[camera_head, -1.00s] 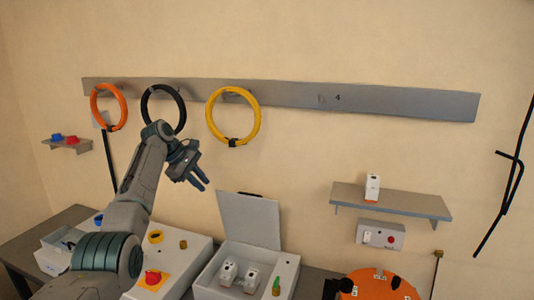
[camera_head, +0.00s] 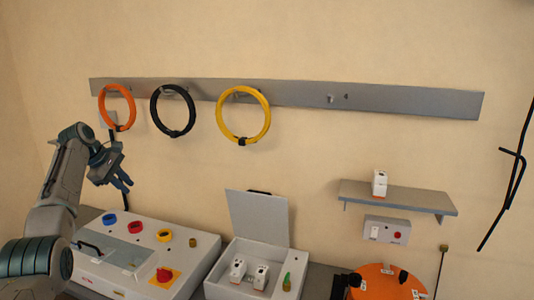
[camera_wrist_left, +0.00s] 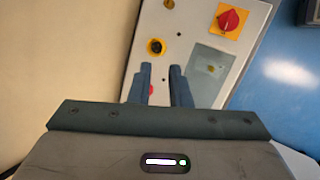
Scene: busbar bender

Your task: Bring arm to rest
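My left gripper (camera_head: 124,184) is up in the air at the left of the head view, above the left end of the grey control box and in front of the wall. Its two blue-grey fingers are apart with nothing between them. In the left wrist view the fingers (camera_wrist_left: 160,88) also stand apart, with the control box (camera_wrist_left: 196,50) seen beyond them. My right gripper is in neither view.
An orange ring (camera_head: 117,127), black ring (camera_head: 155,123) and yellow ring (camera_head: 266,118) hang from the wall rail (camera_head: 400,105). The control box (camera_head: 205,246), an open-lidded box (camera_head: 258,222) and an orange round thing (camera_head: 385,285) stand below. A shelf (camera_head: 410,200) is at right.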

